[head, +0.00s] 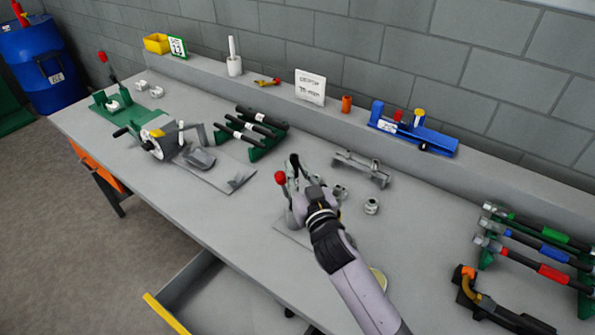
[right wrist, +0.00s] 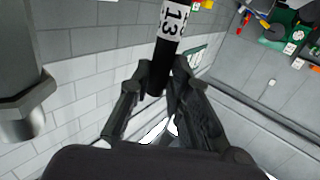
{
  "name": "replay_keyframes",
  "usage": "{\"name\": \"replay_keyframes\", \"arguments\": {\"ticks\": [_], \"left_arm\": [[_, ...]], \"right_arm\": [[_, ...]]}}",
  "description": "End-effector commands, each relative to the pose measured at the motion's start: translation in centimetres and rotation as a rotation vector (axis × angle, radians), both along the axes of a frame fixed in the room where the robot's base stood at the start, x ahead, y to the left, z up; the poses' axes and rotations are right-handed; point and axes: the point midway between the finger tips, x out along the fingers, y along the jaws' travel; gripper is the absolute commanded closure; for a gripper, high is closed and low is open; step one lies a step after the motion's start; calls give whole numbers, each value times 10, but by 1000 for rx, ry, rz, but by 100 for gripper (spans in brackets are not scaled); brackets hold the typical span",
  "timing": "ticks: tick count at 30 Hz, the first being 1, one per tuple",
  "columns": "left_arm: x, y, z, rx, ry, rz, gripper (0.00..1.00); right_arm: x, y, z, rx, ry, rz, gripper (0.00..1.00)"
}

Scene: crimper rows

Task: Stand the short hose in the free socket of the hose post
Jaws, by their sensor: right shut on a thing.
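My right gripper (right wrist: 163,76) is shut on the short hose (right wrist: 161,55), a black piece with a white label reading 13, in the right wrist view. The label end extends past the fingertips and out of the top of the picture. In the head view my right gripper (head: 302,200) is over the middle of the bench, and the hose there is mostly hidden or too small to make out. A grey bracket with upright ends (head: 361,170) stands just behind and right of the gripper. I cannot tell which fixture is the hose post or see its free socket. My left gripper is out of view.
A green rack (head: 262,146) with several black hoses lies left of the gripper. A crimper (head: 155,142) stands farther left. A red-ball lever (head: 280,177) is close by my gripper. A metal fitting (head: 371,206) lies to the right. Colour-banded tools (head: 540,255) fill the right end.

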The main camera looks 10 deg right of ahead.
Motion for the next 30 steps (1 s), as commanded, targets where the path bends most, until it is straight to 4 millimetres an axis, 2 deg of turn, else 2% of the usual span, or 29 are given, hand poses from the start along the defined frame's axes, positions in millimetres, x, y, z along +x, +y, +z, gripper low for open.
{"name": "replay_keyframes", "arguments": {"ticks": [30], "left_arm": [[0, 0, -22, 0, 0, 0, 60]], "right_arm": [[0, 0, -26, 0, -1, 0, 100]]}}
